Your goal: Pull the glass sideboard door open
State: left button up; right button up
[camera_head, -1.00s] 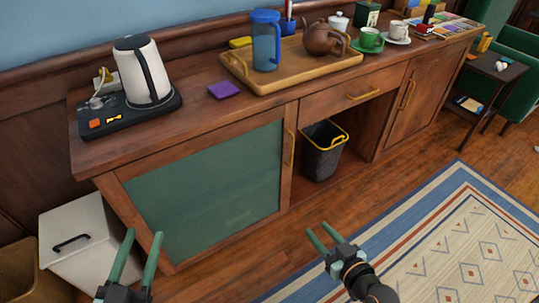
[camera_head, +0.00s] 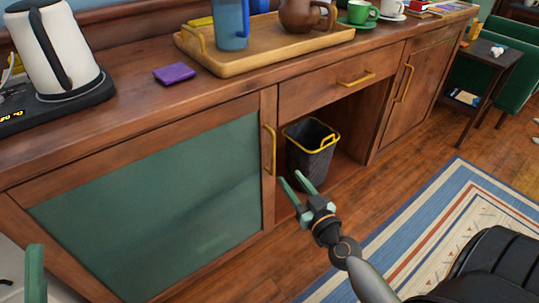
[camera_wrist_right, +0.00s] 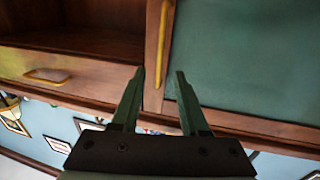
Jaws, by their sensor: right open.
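The sideboard's glass door (camera_head: 150,205) is a green pane in a wood frame and looks shut. Its upright yellow handle (camera_head: 270,150) is on the right side of the frame. My right gripper (camera_head: 291,177) is open and empty, just right of the handle's lower end. In the right wrist view, the handle (camera_wrist_right: 161,40) lines up between the open fingers (camera_wrist_right: 160,72), partly beyond their tips. I see no contact, and the depth gap is unclear. Of my left gripper, only one green finger (camera_head: 36,275) shows at the lower left, away from the handle.
Right of the door is an open bay with a dark bin (camera_head: 312,150), under a drawer (camera_head: 340,82). A tray (camera_head: 240,65) with a blue jug and brown teapot, a purple pad (camera_head: 174,73) and a kettle (camera_head: 55,50) stand on top. A patterned rug (camera_head: 450,215) covers the floor.

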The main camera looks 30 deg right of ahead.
aim_at(274, 156)
jog(key=w, duration=0.3)
jog(key=w+d, duration=0.1)
jog(key=w, duration=0.7)
jog(key=shift+w+d+p, duration=0.15)
jog(key=shift+p, duration=0.2)
jog(key=shift+c, duration=0.2)
grip_shut()
dwell(0.7)
